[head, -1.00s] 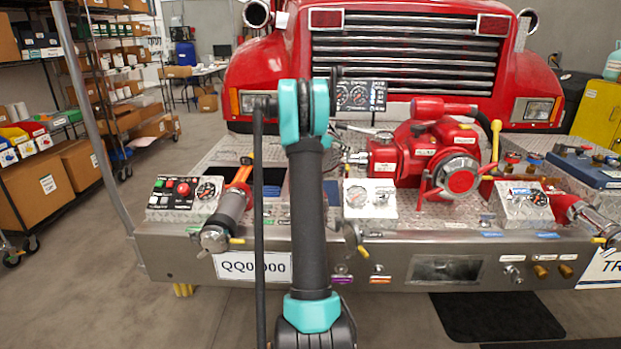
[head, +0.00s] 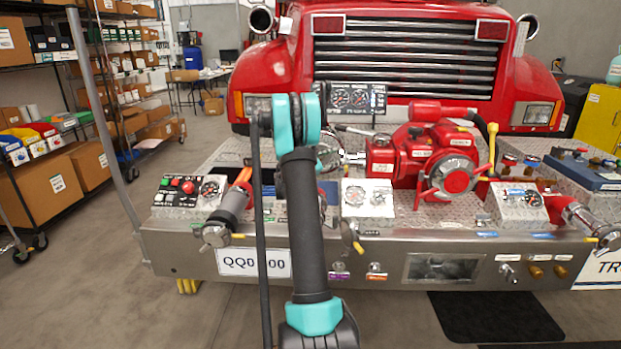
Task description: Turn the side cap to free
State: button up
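The red pump (head: 425,160) sits on the metal bumper deck in front of the truck grille. A silver fitting (head: 354,158) sticks out of its left side, and I cannot tell for sure if this is the side cap. A round silver cap with a red centre (head: 452,174) is on the pump's front. My arm crosses the middle of the head view and hides part of the deck. A small grey shape just right of my arm, near the silver fitting, may be part of my gripper. Its fingers cannot be made out, nor whether they touch the fitting.
A control box (head: 188,191) with a gauge and a capped hose outlet (head: 217,235) stand left of my arm. A white gauge panel (head: 368,197) stands between my arm and the pump. Another gauge box (head: 517,203) and outlet (head: 592,224) are at right.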

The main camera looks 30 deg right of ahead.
jog(key=s+a, duration=0.2)
jog(key=a, duration=0.3)
jog(key=s+a+m+y, duration=0.1)
jog(key=s+a, duration=0.1)
jog(key=a, duration=0.3)
jog(key=s+a+f+m+y, duration=0.1)
jog(key=s+a, duration=0.1)
jog(key=a, duration=0.3)
jog(key=shift+s, duration=0.4)
jog(key=shift+s+a+f+m+y, duration=0.3)
jog(key=shift+s+a+y, duration=0.2)
jog(key=shift+s, duration=0.1)
jog(key=shift+c, duration=0.6)
